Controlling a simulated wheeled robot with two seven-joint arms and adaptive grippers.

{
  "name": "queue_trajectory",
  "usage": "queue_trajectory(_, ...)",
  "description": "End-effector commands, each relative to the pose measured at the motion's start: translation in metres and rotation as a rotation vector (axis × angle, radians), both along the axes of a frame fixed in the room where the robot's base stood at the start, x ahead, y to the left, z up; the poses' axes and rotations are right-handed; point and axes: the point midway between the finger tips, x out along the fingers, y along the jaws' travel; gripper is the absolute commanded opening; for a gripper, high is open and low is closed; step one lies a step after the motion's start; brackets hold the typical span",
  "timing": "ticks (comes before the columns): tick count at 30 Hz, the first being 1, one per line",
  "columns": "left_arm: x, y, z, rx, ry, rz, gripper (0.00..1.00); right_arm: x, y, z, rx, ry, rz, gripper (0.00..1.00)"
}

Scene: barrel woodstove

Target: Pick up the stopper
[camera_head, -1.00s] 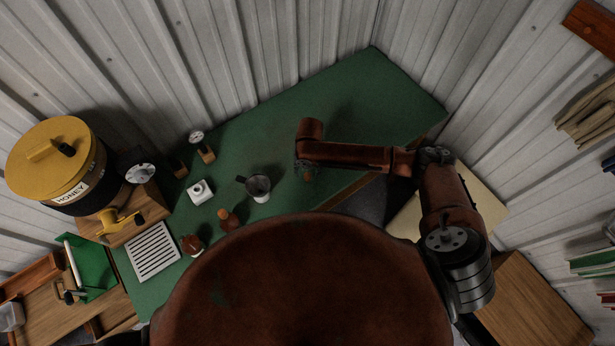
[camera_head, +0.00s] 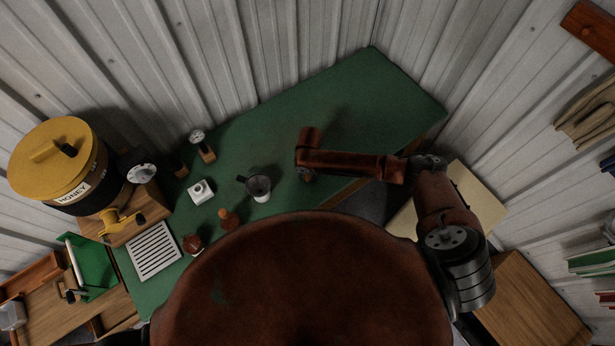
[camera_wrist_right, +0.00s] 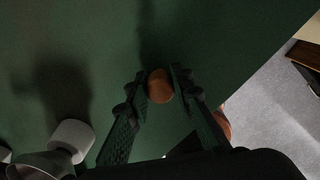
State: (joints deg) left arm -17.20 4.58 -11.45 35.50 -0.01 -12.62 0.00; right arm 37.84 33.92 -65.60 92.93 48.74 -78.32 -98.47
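The stopper (camera_wrist_right: 160,87) is a small round orange-brown piece. In the right wrist view it shows between the fingertips of my right gripper (camera_wrist_right: 160,76), over the green tabletop. The fingers stand on either side of it, close to its sides; firm contact is not clear. In the head view my right gripper (camera_head: 304,168) points down over the green table (camera_head: 360,106), and the stopper is mostly hidden beneath it. My left gripper is not in view.
The table's far right is clear.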

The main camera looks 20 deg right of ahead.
Motion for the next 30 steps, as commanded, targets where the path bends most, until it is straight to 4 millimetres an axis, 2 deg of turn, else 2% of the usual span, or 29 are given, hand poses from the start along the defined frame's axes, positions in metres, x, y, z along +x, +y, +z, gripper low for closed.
queue_trajectory(4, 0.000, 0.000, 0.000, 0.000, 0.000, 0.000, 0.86, 0.000, 0.000, 0.000, 0.000, 0.000, 0.000, 0.08)
queue_trajectory(14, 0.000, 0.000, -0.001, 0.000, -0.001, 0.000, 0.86, 0.001, 0.000, 0.004, 0.001, -0.001, 0.000, 0.08)
queue_trajectory(20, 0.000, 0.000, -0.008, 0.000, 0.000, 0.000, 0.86, 0.002, 0.000, 0.028, 0.001, -0.004, 0.001, 0.08)
queue_trajectory(29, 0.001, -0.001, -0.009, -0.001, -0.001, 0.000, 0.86, -0.052, 0.008, 0.095, 0.001, -0.003, 0.005, 0.08)
queue_trajectory(30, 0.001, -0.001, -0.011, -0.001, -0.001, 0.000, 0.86, -0.065, 0.011, 0.097, 0.003, 0.001, 0.005, 0.08)
